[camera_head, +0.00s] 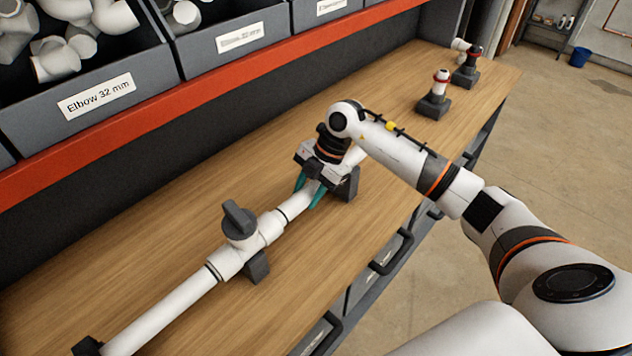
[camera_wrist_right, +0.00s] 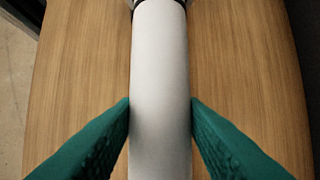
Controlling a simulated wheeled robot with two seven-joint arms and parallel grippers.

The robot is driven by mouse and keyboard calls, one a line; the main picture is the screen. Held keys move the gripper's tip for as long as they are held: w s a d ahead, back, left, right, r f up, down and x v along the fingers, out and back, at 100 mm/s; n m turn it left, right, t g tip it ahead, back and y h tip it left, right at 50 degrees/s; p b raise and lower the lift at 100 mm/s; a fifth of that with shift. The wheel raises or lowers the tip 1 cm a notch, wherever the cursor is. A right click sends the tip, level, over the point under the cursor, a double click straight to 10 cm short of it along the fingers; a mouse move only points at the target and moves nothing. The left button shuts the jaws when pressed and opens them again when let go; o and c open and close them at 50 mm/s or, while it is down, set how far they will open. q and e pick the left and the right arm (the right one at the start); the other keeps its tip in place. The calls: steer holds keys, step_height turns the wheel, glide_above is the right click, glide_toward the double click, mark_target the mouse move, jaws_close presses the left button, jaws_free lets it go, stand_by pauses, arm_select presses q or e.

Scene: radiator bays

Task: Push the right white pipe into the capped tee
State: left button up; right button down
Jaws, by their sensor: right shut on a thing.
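The white tee (camera_head: 243,247) with a dark grey cap (camera_head: 239,219) on its upright branch sits in the middle of the bench. A long white pipe (camera_head: 165,313) runs from its left end toward the lower left. The right white pipe (camera_head: 297,202) lies in line at its other end and meets the tee at a dark ring; how deep it sits, I cannot tell. My right gripper (camera_head: 310,192), with teal fingers, is shut on this pipe. In the right wrist view the pipe (camera_wrist_right: 160,90) runs between both fingers, (camera_wrist_right: 160,105). My left gripper is not in view.
Dark supports hold the pipes: one under the tee (camera_head: 256,267), one by my right gripper (camera_head: 348,184), one at the lower left (camera_head: 87,347). Two small stands with fittings (camera_head: 433,106) are at the far end. Bins (camera_head: 90,95) line the back.

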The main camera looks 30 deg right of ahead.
steer(key=shift+s+a, duration=0.3)
steer(key=shift+a, duration=0.5)
steer(key=c, duration=1.1)
jaws_free()
steer(key=shift+o, duration=0.9)
steer(key=shift+a, duration=0.1)
steer(key=shift+d+r, duration=0.25)
steer(key=b+v, duration=0.2)
steer(key=v, duration=0.9)
steer(key=shift+r, duration=0.2)
